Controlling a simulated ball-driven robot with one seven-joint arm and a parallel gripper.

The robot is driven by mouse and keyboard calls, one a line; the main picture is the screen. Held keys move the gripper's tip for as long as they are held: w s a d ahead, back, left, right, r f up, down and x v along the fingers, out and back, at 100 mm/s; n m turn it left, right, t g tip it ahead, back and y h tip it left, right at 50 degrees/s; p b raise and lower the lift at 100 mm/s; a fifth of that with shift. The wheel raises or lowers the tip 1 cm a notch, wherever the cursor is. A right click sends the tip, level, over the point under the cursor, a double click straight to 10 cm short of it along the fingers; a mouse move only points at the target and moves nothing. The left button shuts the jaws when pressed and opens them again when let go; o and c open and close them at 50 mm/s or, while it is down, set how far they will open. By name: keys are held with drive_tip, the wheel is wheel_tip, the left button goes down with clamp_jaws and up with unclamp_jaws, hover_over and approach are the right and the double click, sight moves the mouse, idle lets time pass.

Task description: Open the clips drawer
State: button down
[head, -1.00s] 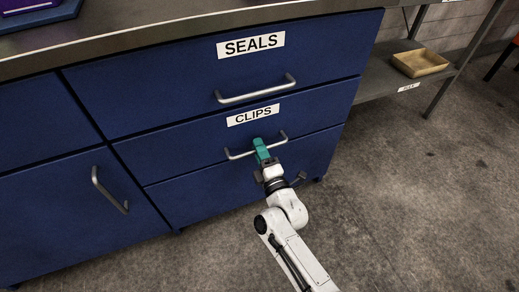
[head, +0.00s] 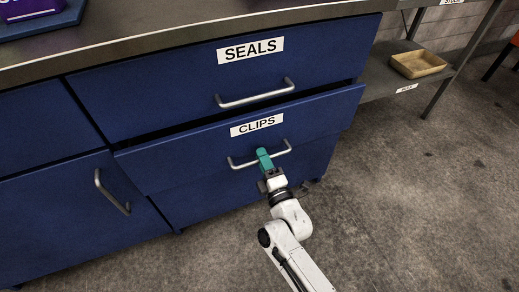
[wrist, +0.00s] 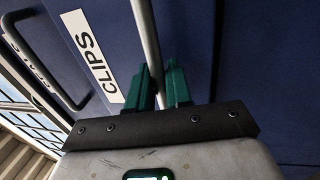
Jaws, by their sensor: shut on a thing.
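The clips drawer (head: 180,163) is the blue drawer with the white CLIPS label, below the SEALS drawer. It stands out a little from the cabinet front, with a dark gap along its top edge. My gripper (head: 264,157) is at the middle of its silver bar handle (head: 240,165), with its green fingers shut on the bar. In the wrist view the handle bar (wrist: 148,45) runs between the two green fingers (wrist: 160,88), beside the CLIPS label. The inside of the drawer is hidden.
The SEALS drawer (head: 160,85) above is closed. A cupboard door with a handle (head: 112,192) is at the left. A metal worktop (head: 150,38) runs above. A tan tray (head: 418,64) sits on a shelf at the right. The floor (head: 430,200) at the right is clear.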

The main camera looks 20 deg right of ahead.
drive_tip(key=s+p, duration=0.7)
drive_tip(key=s, duration=2.5)
drive_tip(key=c, duration=1.2)
unclamp_jaws()
drive_tip(key=shift+c, duration=0.2)
drive_tip(key=s+f, duration=0.2)
drive_tip(key=s, duration=0.8)
drive_tip(key=shift+s, duration=0.25)
drive_tip(key=shift+f, duration=0.1)
